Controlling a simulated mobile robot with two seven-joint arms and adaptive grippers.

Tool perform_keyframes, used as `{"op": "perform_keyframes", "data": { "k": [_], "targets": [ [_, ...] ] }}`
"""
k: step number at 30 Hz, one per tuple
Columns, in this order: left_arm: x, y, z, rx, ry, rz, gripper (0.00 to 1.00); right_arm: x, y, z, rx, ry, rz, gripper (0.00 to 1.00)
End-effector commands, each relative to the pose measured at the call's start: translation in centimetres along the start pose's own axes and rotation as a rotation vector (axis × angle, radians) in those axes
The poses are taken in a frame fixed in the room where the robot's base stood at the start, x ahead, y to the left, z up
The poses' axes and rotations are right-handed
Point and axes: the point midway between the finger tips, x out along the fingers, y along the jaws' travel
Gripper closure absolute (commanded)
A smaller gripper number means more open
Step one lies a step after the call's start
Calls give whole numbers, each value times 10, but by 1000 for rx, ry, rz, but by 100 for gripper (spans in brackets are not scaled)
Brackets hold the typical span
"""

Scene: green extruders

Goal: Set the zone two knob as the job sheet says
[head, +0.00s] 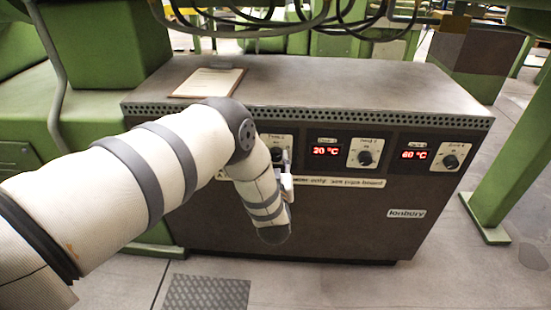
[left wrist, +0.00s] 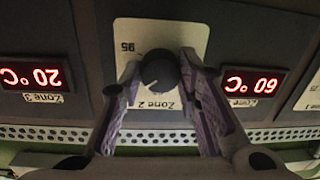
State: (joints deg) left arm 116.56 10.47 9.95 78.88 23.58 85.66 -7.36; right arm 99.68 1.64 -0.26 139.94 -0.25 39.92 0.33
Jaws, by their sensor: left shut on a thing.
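The zone two knob (left wrist: 160,70) is dark and round on a cream plate (left wrist: 185,38) marked Zone 2 in the left wrist view, which looks upside down. My left gripper (left wrist: 160,76) has a finger on each side of the knob and is shut on it. In the head view the gripper (head: 285,172) reaches the panel, and part of the knob (head: 276,154) shows above it. The zone two display (left wrist: 252,83) appears to read 60 °C; my arm hides it in the head view. The job sheet (head: 208,82) lies on the cabinet top, its writing too small to read. My right gripper is not in view.
The zone three display (head: 326,151) reads 20 °C, with its knob (head: 365,157) to its right. Farther right are a 60 °C display (head: 413,155) and another knob (head: 451,162). Black cables (head: 345,22) hang above the cabinet (head: 340,225). A green post (head: 510,150) stands at right.

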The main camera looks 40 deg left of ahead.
Motion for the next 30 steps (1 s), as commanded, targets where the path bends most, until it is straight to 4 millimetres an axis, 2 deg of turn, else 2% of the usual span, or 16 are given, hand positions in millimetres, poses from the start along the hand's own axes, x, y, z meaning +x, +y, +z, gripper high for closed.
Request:
{"op": "perform_keyframes", "data": {
  "k": [10, 26, 27, 29, 30],
  "targets": [
    [1, 0, -1, 125, 11, 0, 97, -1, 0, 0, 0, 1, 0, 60],
    [1, 0, -1, 146, 11, -1, 97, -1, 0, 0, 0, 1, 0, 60],
    [1, 0, -1, 146, 11, -1, 65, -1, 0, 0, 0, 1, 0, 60],
    [0, 0, -1, 146, 11, -1, 52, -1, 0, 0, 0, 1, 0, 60],
    [0, 0, -1, 146, 11, -1, 49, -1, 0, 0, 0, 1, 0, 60]
  ]
}}
